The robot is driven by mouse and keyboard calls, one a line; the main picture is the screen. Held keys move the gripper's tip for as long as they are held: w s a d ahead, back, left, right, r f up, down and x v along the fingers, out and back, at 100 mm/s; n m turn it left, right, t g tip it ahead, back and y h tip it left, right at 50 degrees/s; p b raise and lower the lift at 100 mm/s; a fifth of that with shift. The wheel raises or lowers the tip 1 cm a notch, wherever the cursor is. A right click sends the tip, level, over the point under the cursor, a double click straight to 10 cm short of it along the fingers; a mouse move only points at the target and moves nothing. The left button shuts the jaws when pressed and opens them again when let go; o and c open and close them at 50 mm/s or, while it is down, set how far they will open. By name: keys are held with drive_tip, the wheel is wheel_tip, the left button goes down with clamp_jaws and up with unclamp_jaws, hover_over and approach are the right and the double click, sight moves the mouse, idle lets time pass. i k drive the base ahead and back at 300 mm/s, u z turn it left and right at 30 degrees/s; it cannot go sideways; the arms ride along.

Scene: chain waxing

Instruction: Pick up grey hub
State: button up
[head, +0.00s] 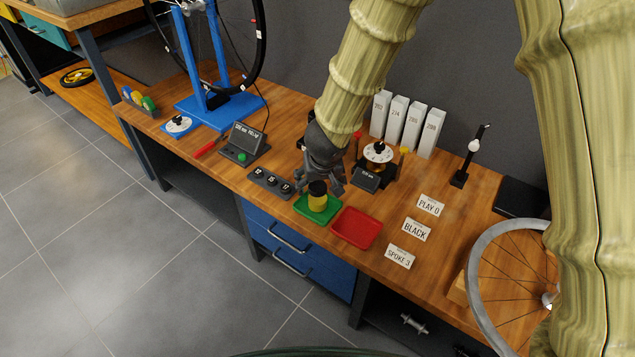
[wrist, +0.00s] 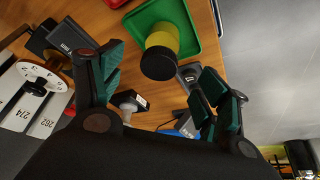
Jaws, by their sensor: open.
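A grey metal hub (head: 413,323) with thin axle ends lies in the dark space under the bench at the lower right of the head view. It does not show in the wrist view. A darker object (head: 465,351) lies near it, mostly cut off by the frame. My gripper (head: 332,186) is over the bench top beside the green tray (head: 304,209), well above and left of the hub. In the wrist view my gripper (wrist: 163,88) has its fingers spread wide with nothing held. A yellow cylinder with a black top (wrist: 160,55) stands beyond the fingertips in the green tray.
A red tray (head: 356,228) and label cards (head: 415,230) lie on the bench (head: 385,275). A spoked wheel (head: 480,270) stands at the right above the under-bench space. Blue drawers (head: 300,250) are left of that space. The floor in front is clear.

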sight(407, 319)
drive_tip(key=z, duration=1.1)
